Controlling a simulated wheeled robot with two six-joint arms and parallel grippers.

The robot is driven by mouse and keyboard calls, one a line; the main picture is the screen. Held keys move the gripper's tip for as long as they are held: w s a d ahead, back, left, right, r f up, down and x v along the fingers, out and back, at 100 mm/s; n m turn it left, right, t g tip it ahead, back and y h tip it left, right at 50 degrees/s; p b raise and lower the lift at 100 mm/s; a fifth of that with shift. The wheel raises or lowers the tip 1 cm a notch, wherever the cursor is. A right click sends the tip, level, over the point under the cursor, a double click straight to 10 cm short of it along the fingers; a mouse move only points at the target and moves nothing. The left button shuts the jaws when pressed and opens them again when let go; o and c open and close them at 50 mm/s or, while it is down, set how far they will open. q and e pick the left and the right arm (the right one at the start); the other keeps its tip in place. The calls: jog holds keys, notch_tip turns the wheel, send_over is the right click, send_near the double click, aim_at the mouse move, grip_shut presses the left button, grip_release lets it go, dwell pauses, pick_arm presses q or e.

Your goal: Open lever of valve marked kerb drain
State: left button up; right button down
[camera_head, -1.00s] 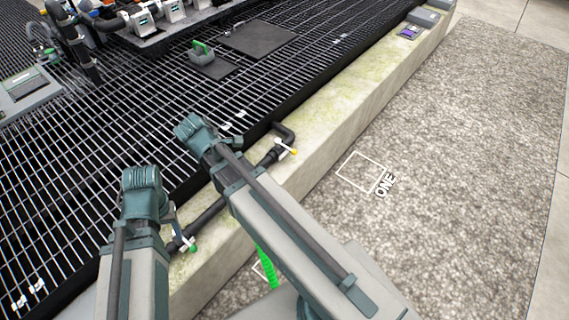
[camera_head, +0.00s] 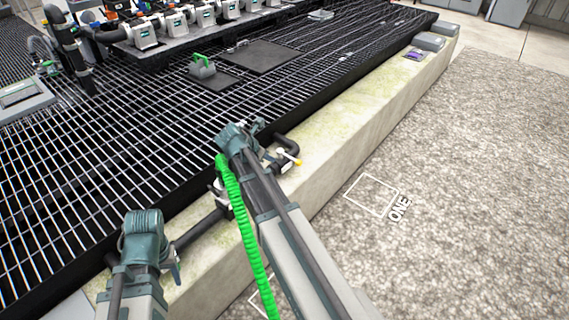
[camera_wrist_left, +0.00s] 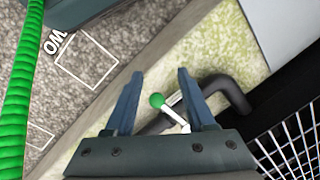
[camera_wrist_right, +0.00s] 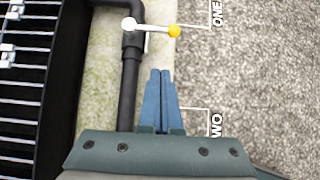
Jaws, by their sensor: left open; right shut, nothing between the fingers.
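A black pipe (camera_head: 200,230) runs along the pale kerb with two white-handled levers. The yellow-tipped lever (camera_head: 289,157) sits near the pipe's far bend; it also shows in the right wrist view (camera_wrist_right: 152,28). The green-tipped lever (camera_wrist_left: 170,110) shows in the left wrist view between the fingers of my open left gripper (camera_wrist_left: 160,75); contact cannot be told. My right gripper (camera_wrist_right: 161,72) is shut and empty beside the pipe, short of the yellow-tipped lever. No kerb drain marking is legible. In the head view my arms hide the green-tipped lever.
A green coiled hose (camera_head: 244,225) hangs alongside my right arm. The kerb (camera_head: 340,130) borders a black grating (camera_head: 120,140). Several white valve units (camera_head: 143,35) stand at the back. The gravel (camera_head: 440,200) on the right is open, with painted "ONE" and "TWO" boxes.

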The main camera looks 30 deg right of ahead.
aim_at(289, 157)
jog(key=d+r+b+x, duration=0.1)
jog(key=d+b+x, duration=0.1)
jog(key=b+x, duration=0.6)
jog(key=x, duration=0.4)
jog(key=shift+w+d, duration=0.25)
jog(key=shift+w, duration=0.2)
jog(key=shift+s, duration=0.15)
jog(key=shift+d+f+n+t, duration=0.1)
jog(key=shift+d+n+t, duration=0.1)
jog(key=shift+n+t, duration=0.15)
